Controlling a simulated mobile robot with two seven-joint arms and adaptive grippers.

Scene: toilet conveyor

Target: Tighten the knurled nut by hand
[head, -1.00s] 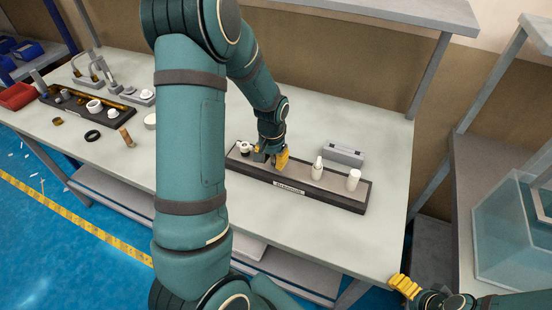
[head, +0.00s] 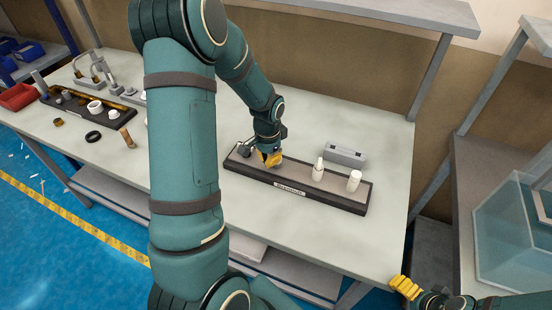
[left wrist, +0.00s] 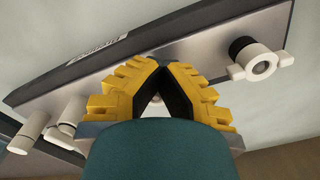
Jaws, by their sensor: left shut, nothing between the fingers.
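In the left wrist view, a black ringed part (left wrist: 240,47), which looks like the knurled nut, sits on a white fitting (left wrist: 262,63) with side lugs. They stand near one end of the grey board (left wrist: 205,45). In the head view, this dark part (head: 243,150) shows small at the left end of the board (head: 335,204). My left gripper (head: 270,163) is low over the board, just right of the nut and apart from it. Its yellow fingers meet at the tips (left wrist: 157,64) with nothing between them. My right gripper (head: 405,288) is at the lower right, away from the bench.
Two white fittings (head: 318,168) (head: 354,181) stand toward the board's right end. A grey box (head: 345,154) lies behind it. A dark tray of parts (head: 75,103), a black ring (head: 94,136) and a brown cylinder (head: 127,138) are at left. The bench's right side (head: 390,150) is clear.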

